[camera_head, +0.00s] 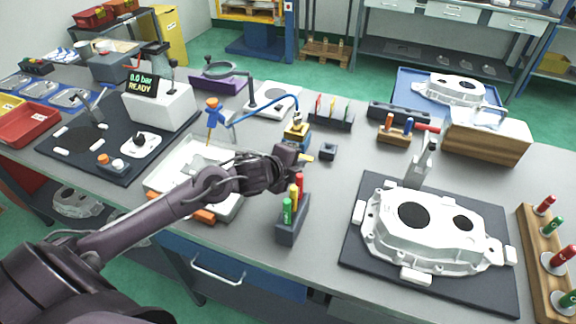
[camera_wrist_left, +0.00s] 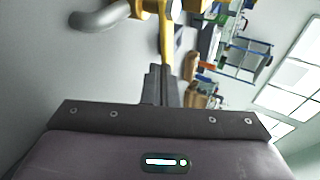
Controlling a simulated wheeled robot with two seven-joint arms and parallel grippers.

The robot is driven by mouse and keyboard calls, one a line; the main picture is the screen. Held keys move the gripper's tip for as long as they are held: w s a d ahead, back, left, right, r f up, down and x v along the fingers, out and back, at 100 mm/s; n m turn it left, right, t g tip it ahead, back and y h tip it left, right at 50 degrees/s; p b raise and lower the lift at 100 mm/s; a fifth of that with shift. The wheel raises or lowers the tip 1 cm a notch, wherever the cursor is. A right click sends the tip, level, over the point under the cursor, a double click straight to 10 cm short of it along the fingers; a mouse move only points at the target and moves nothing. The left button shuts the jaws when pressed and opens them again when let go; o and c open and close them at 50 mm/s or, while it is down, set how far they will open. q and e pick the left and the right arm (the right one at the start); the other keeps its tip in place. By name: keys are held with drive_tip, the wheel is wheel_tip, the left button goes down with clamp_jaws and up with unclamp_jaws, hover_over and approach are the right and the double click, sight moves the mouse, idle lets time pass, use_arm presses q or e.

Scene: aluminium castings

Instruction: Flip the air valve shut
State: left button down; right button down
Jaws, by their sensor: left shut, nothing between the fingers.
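The air valve (camera_head: 297,132) is a brass-yellow fitting on a dark block with a blue hose, near the middle of the bench. In the left wrist view a yellow body and lever (camera_wrist_left: 165,32) and a grey pipe stub (camera_wrist_left: 98,18) show at the top. A short yellow piece also shows by my fingers in the head view. My left gripper (camera_head: 300,157) is shut and empty, just in front of the valve. Its closed fingers (camera_wrist_left: 159,84) point towards the yellow lever in the left wrist view. I cannot tell whether they touch. My right gripper is not in view.
A block with red, yellow and green handled tools (camera_head: 292,225) stands just below my gripper. A white tray (camera_head: 165,178) lies under my left arm. A large casting (camera_head: 430,238) sits on a dark mat at right. A lit display (camera_head: 142,85) reads READY.

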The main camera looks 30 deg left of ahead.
use_arm(q)
drive_tip(key=v, duration=0.7)
drive_tip(key=shift+s+r, duration=0.2)
drive_tip(key=shift+s, duration=0.15)
drive_tip(key=shift+a, duration=0.1)
